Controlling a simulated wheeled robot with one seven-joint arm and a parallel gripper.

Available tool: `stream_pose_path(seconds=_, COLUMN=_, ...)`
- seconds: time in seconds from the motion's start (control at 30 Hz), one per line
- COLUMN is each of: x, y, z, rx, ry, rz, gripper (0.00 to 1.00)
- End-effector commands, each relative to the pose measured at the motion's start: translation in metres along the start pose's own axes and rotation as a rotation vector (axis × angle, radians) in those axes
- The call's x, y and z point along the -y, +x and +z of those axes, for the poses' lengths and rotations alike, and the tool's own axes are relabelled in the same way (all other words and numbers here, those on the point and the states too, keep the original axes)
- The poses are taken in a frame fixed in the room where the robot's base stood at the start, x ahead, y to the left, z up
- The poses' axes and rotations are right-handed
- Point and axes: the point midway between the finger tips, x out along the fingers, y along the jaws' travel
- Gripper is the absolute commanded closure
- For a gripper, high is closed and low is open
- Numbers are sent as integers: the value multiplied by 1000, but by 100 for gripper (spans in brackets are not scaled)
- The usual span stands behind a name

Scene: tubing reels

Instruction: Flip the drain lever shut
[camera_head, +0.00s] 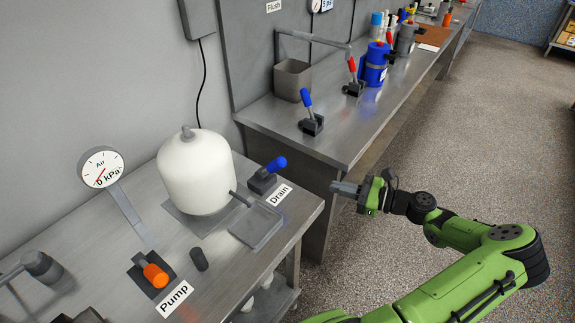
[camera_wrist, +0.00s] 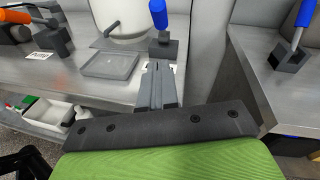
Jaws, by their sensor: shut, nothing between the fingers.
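The drain lever (camera_head: 275,165) has a blue handle on a dark base at the right end of the near bench, behind the "Drain" label (camera_head: 280,195). Its handle tilts up and to the right in the head view. In the wrist view the blue drain lever (camera_wrist: 158,14) stands just beyond my fingertips, its dark base partly behind them. My gripper (camera_head: 334,187) is to the right of the lever, off the bench's right edge, with a gap between them. Its fingers (camera_wrist: 158,68) are closed together and empty.
A white tank (camera_head: 195,172) stands left of the lever, with a spout over a shallow grey tray (camera_head: 257,226). An orange-handled pump lever (camera_head: 155,275) and an air gauge (camera_head: 101,167) are further left. A second bench (camera_head: 330,125) carries another blue lever (camera_head: 307,105).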

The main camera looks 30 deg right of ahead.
Motion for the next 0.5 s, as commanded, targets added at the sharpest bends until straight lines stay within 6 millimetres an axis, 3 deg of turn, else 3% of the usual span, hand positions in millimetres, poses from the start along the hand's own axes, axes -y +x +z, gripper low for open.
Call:
stream_pose_path(seconds=0.33, x=2, y=-3, z=-1, rx=12, ry=12, rz=-17, gripper=100)
stream_pose_path(seconds=0.5, x=2, y=15, z=0, rx=14, ry=12, rz=-12, gripper=100)
